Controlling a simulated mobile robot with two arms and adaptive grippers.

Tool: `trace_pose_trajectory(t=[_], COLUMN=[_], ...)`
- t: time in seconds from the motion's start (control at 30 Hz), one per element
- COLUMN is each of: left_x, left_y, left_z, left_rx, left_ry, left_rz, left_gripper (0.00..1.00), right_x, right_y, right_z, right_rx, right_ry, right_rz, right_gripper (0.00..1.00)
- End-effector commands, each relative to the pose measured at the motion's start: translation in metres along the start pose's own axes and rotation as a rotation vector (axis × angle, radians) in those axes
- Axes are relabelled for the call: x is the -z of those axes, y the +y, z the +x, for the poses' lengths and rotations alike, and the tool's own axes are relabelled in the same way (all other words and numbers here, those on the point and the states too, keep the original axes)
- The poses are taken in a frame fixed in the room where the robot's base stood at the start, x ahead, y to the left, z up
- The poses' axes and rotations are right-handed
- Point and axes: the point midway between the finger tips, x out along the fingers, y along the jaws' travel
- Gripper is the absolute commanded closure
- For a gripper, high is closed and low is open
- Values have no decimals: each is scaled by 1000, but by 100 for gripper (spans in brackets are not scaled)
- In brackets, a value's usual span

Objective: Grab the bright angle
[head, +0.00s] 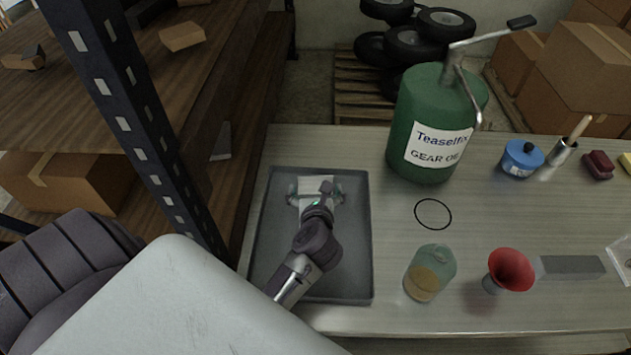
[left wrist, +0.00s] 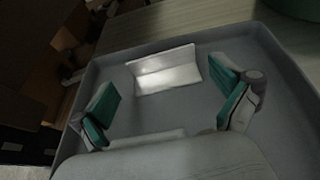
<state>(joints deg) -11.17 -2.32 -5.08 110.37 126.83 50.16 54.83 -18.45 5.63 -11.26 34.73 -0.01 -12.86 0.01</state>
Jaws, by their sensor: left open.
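The bright angle (left wrist: 165,72) is a shiny, pale L-shaped metal piece lying in a grey tray (left wrist: 266,45). In the head view the angle (head: 318,183) shows near the far end of the tray (head: 268,262), partly hidden by my left wrist. My left gripper (left wrist: 168,105) is open, with its teal-padded fingers spread to either side of the angle and apart from it. In the head view my left gripper (head: 315,195) is over the tray's far half. My right gripper is not in view.
A green gear oil can (head: 405,105) with a pump stands right of the tray. A jar (head: 430,272), a red funnel (head: 511,269), a grey block (head: 570,267) and a blue tin (head: 522,158) stand farther right. A dark shelf post (head: 135,110) rises on the left.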

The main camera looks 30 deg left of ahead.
Motion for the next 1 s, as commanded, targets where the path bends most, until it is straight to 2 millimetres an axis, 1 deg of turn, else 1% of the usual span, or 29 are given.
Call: trace_pose_trajectory(t=[0.13,0.2,0.3,0.4,0.5,0.77,1.0], left_x=[-1,-2,-4,-3,-1,0,0], left_y=[0,0,-1,-1,-1,-1,-1], left_z=[9,16,32,47,56,58,58], left_rx=[0,-1,-1,-1,0,1,1], left_ry=[0,-1,-2,-2,-1,0,0], left_rz=[2,3,5,4,3,1,2], left_gripper=[0,0,0,0,0,0,40], right_x=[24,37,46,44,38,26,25], right_y=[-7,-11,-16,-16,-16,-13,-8], right_z=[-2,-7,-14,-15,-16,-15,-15], right_rx=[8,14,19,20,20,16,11], right_ry=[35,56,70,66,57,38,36], right_rz=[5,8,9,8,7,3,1], right_gripper=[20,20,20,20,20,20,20])
